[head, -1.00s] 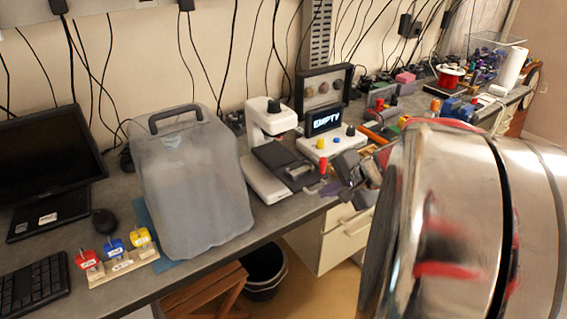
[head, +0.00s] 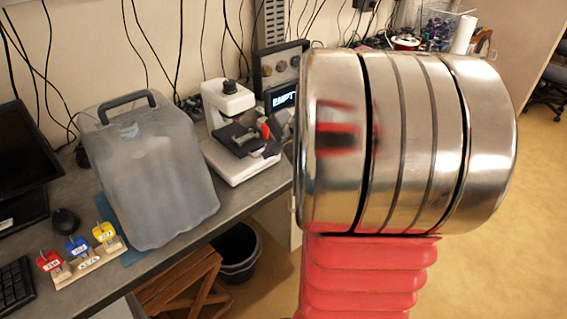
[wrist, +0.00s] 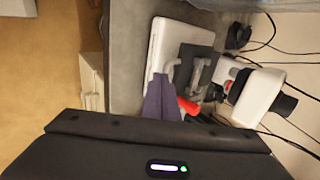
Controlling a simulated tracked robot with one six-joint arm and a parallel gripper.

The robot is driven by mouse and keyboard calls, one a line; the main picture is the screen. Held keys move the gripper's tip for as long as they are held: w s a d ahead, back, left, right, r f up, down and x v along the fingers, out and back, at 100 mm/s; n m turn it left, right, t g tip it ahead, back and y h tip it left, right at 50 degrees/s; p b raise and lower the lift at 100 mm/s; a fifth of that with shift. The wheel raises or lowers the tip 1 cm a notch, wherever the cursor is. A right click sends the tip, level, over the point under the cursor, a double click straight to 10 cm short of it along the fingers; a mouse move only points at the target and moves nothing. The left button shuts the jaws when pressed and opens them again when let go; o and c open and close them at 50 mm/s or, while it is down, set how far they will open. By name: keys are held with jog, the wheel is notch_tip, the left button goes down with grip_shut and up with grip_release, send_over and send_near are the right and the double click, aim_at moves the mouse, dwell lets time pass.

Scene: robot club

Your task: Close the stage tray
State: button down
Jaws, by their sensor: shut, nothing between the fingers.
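The stage tray (head: 236,137) is a dark flat slab on the white base of a microscope-like device (head: 228,100). In the wrist view the tray (wrist: 202,62) lies over the white base (wrist: 166,45), with grey bracket-like pieces on it. My gripper (head: 271,149) is at the tray's right end in the head view. In the wrist view its purple-grey fingers (wrist: 160,100) are together and empty, close to the tray's near edge. I cannot tell whether they touch it. My arm hides part of this area in the head view.
A red piece (wrist: 188,105) shows beside my fingertips. A console with a display (head: 282,97) stands behind, mostly hidden by my arm.

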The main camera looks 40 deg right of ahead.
aim_at(256, 150)
jog(key=w, duration=0.3)
jog(key=shift+w+d, duration=0.1)
jog(key=shift+w, duration=0.2)
jog(key=s+f+v, duration=0.1)
jog(key=s+v, duration=0.1)
jog(key=v, duration=1.1)
jog(key=shift+s+f, duration=0.15)
jog(key=shift+f, duration=0.15)
